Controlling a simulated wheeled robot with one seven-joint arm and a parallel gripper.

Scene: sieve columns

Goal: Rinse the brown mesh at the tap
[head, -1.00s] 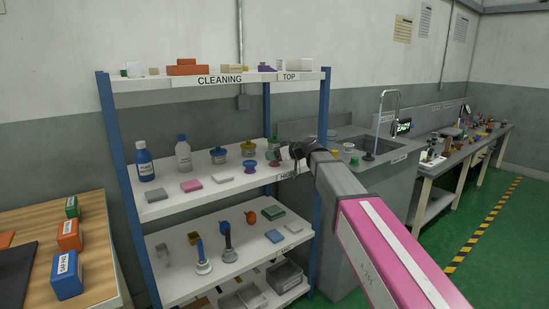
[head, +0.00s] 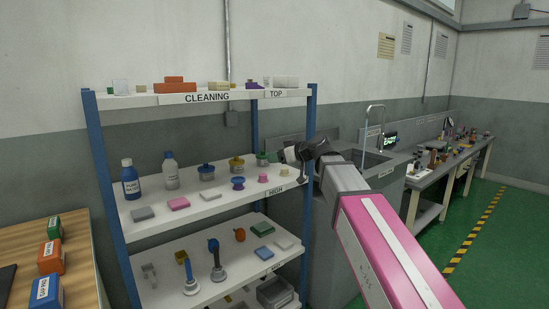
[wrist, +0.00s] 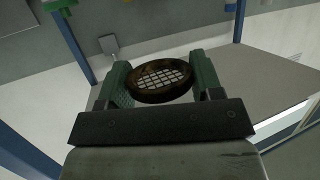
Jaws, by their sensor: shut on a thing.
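The brown mesh (wrist: 163,80) is a round sieve with a dark brown rim and a pale grid, seen in the wrist view. It sits between the two green fingers of my gripper, which is shut on it. In the head view my gripper (head: 293,152) is raised at the right end of the cleaning shelf, above the edge of the HIGH board; I cannot make out the mesh there. The tap (head: 370,117) is a tall curved silver spout over the sink (head: 374,157), to the right of and beyond my gripper. I cannot see whether water runs.
The blue-posted shelf (head: 150,213) holds bottles, jars, sponges and brushes close to my gripper; its right post (head: 310,120) stands beside it. A long cluttered bench (head: 425,168) extends behind the sink. Green floor (head: 500,245) is clear at right.

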